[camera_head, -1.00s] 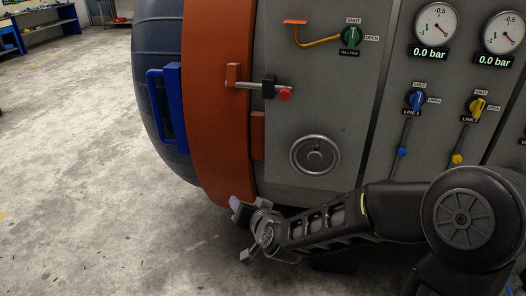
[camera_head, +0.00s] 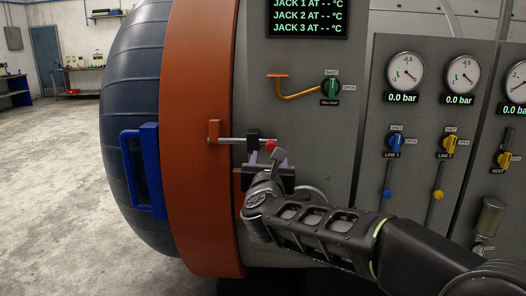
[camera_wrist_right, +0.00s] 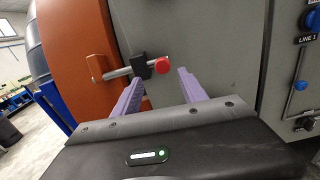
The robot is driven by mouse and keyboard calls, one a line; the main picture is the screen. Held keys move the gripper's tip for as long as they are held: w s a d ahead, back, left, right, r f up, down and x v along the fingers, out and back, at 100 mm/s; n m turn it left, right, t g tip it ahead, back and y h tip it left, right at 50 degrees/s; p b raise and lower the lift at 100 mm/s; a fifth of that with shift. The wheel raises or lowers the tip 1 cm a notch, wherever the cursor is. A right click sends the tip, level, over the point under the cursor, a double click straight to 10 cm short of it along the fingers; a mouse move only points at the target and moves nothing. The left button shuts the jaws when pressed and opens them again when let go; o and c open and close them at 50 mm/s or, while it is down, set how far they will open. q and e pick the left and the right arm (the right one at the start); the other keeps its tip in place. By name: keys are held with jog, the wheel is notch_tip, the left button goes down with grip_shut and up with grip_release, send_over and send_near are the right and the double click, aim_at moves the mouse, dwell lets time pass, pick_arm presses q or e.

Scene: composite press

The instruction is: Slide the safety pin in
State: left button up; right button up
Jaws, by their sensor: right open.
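The safety pin is a grey metal rod (camera_head: 232,140) with a red knob (camera_head: 271,146) at its right end. It lies level through a black block (camera_head: 253,141) on the grey panel, and its left end reaches an orange bracket (camera_head: 214,132) on the orange door ring. In the right wrist view the red knob (camera_wrist_right: 164,65) shows ahead, between the lines of the two purple fingers. My right gripper (camera_head: 267,158) is open and empty, just below and in front of the knob; contact cannot be told. My left gripper is not in view.
A blue handle (camera_head: 143,170) stands out on the dark rounded door at left. A handwheel (camera_head: 313,193) is partly hidden behind my right arm. Gauges and valve levers (camera_head: 395,143) fill the panel at right. Open floor (camera_head: 60,190) lies to the left.

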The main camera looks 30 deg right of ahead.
aim_at(271, 148)
jog(key=m, duration=0.2)
jog(key=shift+s+d+m, duration=0.1)
jog(key=shift+d+m, duration=0.05)
jog(key=shift+m, duration=0.25)
jog(key=shift+d, duration=0.1)
jog(key=p+x, duration=0.2)
jog(key=x, duration=0.5)
jog(key=shift+w+d+f+p, duration=0.1)
jog(key=shift+w+d+p, duration=0.1)
jog(key=shift+w+p, duration=0.15)
jog(key=shift+c, duration=0.5)
grip_shut()
dwell(0.5)
